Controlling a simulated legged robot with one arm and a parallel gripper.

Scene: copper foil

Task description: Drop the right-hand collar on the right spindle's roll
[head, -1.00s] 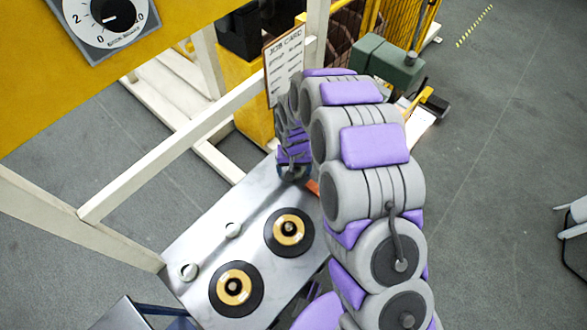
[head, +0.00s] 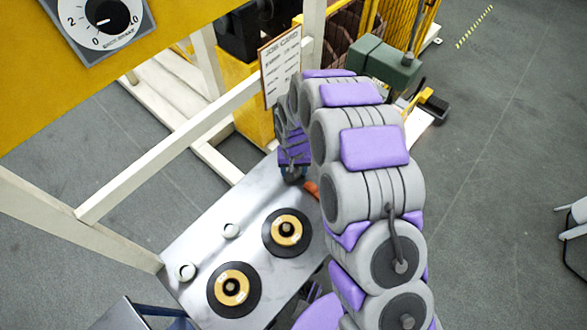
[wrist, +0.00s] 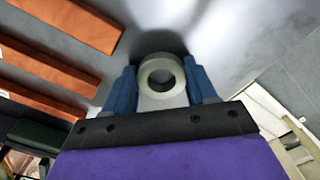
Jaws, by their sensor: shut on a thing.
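My gripper (wrist: 161,82) has its two blue fingers closed on the sides of a cream ring-shaped collar (wrist: 161,96), whose hole faces the wrist camera. In the head view my gripper (head: 291,173) is at the far end of the metal table, partly hidden by my arm, and the collar cannot be made out there. The right roll (head: 305,242), a dark disc with a gold centre on a spindle, lies nearer than my gripper. The left roll (head: 213,292) looks alike and sits to its lower left.
Orange slats (wrist: 70,26) lie beside my gripper. A job card (head: 281,66) stands behind.

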